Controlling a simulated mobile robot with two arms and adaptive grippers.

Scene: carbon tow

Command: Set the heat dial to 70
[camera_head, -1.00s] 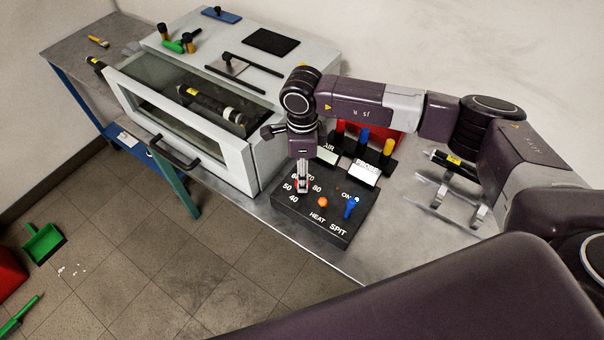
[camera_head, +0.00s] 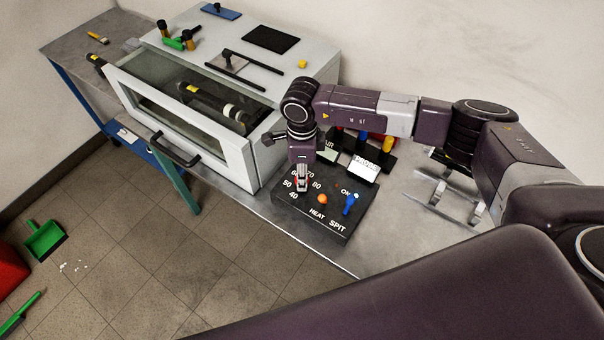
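The black control panel (camera_head: 334,222) lies on the metal bench and carries the labels HEAT and SPIT. The heat dial (camera_head: 300,184) is a small red knob at the panel's left, ringed by printed numbers including 40, 50, 70 and 80. My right gripper (camera_head: 301,184) points down over it, with its fingertips at the dial and red showing between them. The fingers cover much of the dial and its pointer, so its setting is hidden. I cannot tell whether the fingers grip it. My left gripper is not in view.
An orange knob (camera_head: 322,199) and a blue switch (camera_head: 350,203) stand close to the right of the dial. Behind are a white label card (camera_head: 363,168) and coloured handles. The oven (camera_head: 235,160) with its glass front stands to the left.

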